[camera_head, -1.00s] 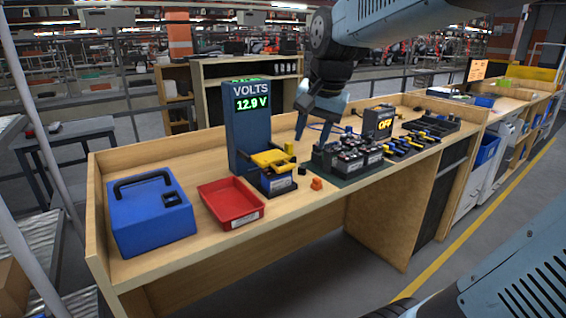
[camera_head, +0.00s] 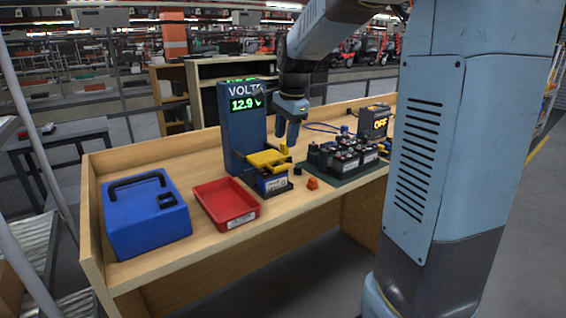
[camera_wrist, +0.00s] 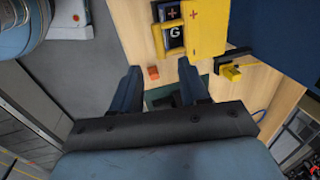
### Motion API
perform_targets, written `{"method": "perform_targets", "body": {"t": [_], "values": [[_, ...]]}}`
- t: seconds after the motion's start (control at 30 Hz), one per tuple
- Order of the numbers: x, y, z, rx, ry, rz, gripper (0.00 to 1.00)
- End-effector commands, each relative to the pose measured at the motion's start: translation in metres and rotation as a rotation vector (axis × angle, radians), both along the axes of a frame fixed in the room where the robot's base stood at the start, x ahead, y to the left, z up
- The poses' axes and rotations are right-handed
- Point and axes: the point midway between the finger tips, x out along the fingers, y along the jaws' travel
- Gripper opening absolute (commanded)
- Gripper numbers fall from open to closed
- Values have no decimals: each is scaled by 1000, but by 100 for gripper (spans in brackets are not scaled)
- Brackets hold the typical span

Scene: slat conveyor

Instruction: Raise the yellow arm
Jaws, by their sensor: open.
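The yellow arm (camera_head: 266,159) is part of the blue voltmeter stand (camera_head: 240,128), whose display reads 12.9 V. It lies lowered across the top of a battery (camera_head: 272,181) in the stand. In the wrist view the yellow arm (camera_wrist: 206,26) shows at the top, with plus marks beside it on the battery side. My gripper (camera_head: 290,133) points down just right of the stand, above and behind the yellow arm, and touches nothing that I can see. In the wrist view my gripper (camera_wrist: 162,78) has its two fingers apart with nothing between them.
A red tray (camera_head: 226,203) and a blue case (camera_head: 146,214) stand left on the bench. Several dark batteries (camera_head: 343,155) sit on a green mat to the right. A small orange piece (camera_head: 313,184) lies near the front edge. An OFF display box (camera_head: 374,122) stands behind.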

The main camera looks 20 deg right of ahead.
Motion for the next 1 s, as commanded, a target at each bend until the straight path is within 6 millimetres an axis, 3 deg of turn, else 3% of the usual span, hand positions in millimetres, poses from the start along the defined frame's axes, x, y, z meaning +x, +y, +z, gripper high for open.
{"method": "perform_targets", "body": {"t": [0.3,0.5,0.7,1.0], "values": [[10,4,-56,-1,3,1,44],[15,6,-81,-1,1,2,44],[17,6,-93,-1,1,3,44],[18,7,-94,-1,0,3,44]]}}
